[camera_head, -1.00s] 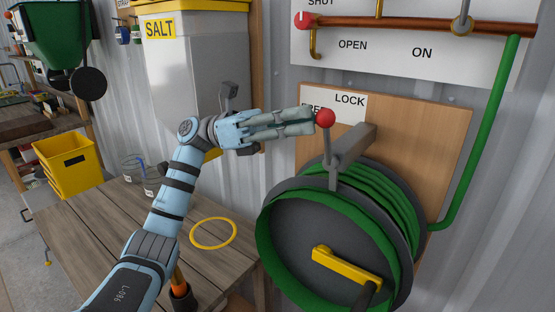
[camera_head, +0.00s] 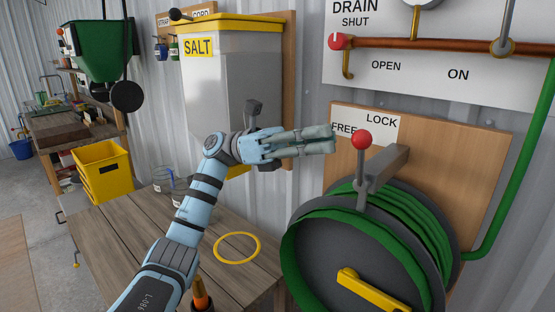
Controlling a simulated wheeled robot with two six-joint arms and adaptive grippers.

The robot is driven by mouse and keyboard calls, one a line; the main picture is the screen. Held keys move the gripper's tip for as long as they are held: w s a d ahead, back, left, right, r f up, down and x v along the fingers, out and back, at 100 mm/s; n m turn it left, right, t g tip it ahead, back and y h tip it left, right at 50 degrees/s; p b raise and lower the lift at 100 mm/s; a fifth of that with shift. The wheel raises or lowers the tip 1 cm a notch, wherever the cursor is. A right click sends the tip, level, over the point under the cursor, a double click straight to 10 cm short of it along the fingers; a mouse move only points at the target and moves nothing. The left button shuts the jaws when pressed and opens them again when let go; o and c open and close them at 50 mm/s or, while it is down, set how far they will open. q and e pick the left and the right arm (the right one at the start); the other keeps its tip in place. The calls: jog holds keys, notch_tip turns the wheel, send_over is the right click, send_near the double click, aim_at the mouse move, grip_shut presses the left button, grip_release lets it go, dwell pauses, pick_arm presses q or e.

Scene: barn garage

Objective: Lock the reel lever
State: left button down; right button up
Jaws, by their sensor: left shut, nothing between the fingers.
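The reel lever is a grey stem with a red knob (camera_head: 361,139), standing nearly upright in the picture above the hose reel (camera_head: 350,262). Its knob is in front of the lower edge of the white FREE/LOCK label (camera_head: 362,119), between the two words. I cannot tell from this view whether it is locked. My left gripper (camera_head: 333,140) is shut and empty. It points right, its fingertips a little left of the knob at about the same height, with a visible gap. My right gripper is not in view.
A grey bracket (camera_head: 388,165) sticks out above the reel, beside the lever. A yellow crank (camera_head: 372,290) is on the reel's face. A salt bin (camera_head: 230,85) is behind my left arm. A wooden table (camera_head: 140,235) with a yellow ring (camera_head: 237,247) lies below.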

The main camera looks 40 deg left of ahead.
pick_arm(q)
jog(key=r+v, duration=0.1)
jog(key=v, duration=1)
jog(key=shift+a, duration=0.4)
jog(key=shift+f, duration=0.2)
